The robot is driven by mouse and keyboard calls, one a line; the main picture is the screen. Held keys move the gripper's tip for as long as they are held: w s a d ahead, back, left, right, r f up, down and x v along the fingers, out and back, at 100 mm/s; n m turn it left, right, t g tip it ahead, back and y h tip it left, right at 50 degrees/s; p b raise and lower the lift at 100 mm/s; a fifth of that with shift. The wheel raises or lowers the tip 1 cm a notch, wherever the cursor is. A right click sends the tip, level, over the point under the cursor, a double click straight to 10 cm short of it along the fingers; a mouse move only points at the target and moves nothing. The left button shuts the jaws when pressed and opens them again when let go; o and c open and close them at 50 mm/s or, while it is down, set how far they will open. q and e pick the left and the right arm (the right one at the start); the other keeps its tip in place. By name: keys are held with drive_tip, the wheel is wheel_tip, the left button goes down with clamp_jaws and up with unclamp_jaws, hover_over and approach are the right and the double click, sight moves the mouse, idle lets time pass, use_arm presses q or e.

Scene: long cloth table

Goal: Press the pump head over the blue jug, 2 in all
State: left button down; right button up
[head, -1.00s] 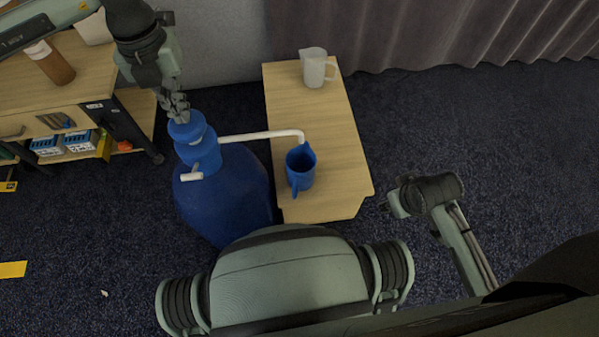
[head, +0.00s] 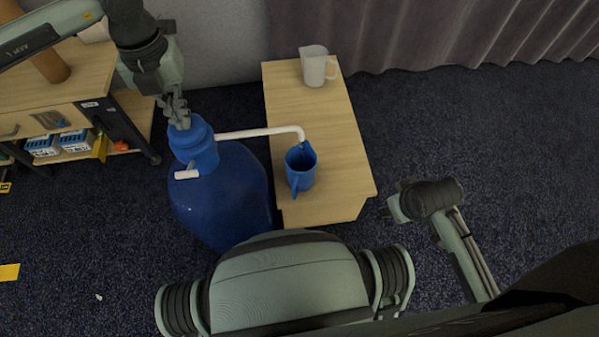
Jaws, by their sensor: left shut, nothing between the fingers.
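The blue pump head (head: 187,133) tops a large dark blue water bottle (head: 222,200) on the floor. Its white spout (head: 262,132) reaches right and bends down over the blue jug (head: 300,168) on the small wooden table (head: 335,150). The jug stands upright, open top under the spout end. My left gripper (head: 178,112) is shut and empty, fingers pointing down onto the top of the pump head and seeming to touch it. My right gripper (head: 389,208) is low beside the table's right edge, away from the jug; its fingers are too small to read.
The carpet right of the table is open.

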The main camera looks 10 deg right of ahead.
use_arm(q)
drive_tip(key=shift+s, duration=0.1)
drive_tip(key=shift+r+p, duration=1.35)
drive_tip(key=shift+r, duration=0.9)
drive_tip(key=shift+r+p, duration=0.35)
drive_tip(key=shift+r, duration=0.25)
wheel_tip(320, 180, up, 5)
drive_tip(key=shift+f+p, duration=0.1)
drive_tip(key=shift+p, duration=1.05)
